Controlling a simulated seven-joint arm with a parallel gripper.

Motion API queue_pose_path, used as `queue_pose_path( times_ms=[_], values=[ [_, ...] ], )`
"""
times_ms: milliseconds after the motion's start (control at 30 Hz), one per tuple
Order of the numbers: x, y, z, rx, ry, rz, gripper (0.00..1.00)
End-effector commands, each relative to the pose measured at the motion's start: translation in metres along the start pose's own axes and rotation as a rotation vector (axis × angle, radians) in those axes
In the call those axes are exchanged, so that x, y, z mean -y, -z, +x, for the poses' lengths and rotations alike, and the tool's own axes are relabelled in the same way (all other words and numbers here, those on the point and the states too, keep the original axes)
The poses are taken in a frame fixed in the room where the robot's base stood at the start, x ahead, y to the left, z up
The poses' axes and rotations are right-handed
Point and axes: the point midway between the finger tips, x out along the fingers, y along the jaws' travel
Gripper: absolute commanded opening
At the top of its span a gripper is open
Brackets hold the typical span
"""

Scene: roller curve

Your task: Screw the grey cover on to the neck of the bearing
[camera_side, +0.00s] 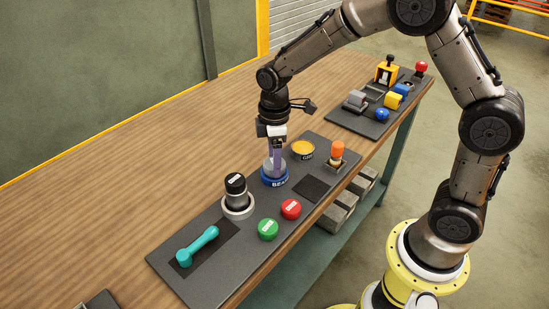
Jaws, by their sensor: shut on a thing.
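The bearing (274,181) has a blue base with white lettering and stands on the dark grey mat. My gripper (275,157) points down directly over it. Its fingers are shut on the grey cover (272,168), which sits at the top of the bearing between the fingertips. The fingers partly hide the cover and the neck. I cannot tell how far the cover is seated on the neck.
The mat (200,270) also holds a black-capped post (236,193), a teal wrench (198,245), green (268,229) and red (291,209) caps, a yellow-topped tin (302,149) and an orange-topped part (338,152). Another mat (345,121) with several parts lies behind.

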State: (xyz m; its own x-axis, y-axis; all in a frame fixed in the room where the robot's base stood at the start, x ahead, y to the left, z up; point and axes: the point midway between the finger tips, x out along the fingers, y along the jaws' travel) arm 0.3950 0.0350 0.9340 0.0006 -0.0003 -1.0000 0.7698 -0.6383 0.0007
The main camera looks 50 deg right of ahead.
Motion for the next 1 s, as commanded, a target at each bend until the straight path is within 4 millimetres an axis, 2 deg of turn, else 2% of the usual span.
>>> queue_pose_path(
  times_ms=[333, 767, 1000],
  values=[
    [0.0006, -0.0001, 0.0001, 0.001, 0.002, 0.41, 0.0],
    [0.0008, -0.0001, -0.0001, 0.001, 0.002, 0.481, 0.0],
    [0.0008, -0.0001, -0.0001, 0.002, 0.002, 0.736, 0.0]
  ],
)
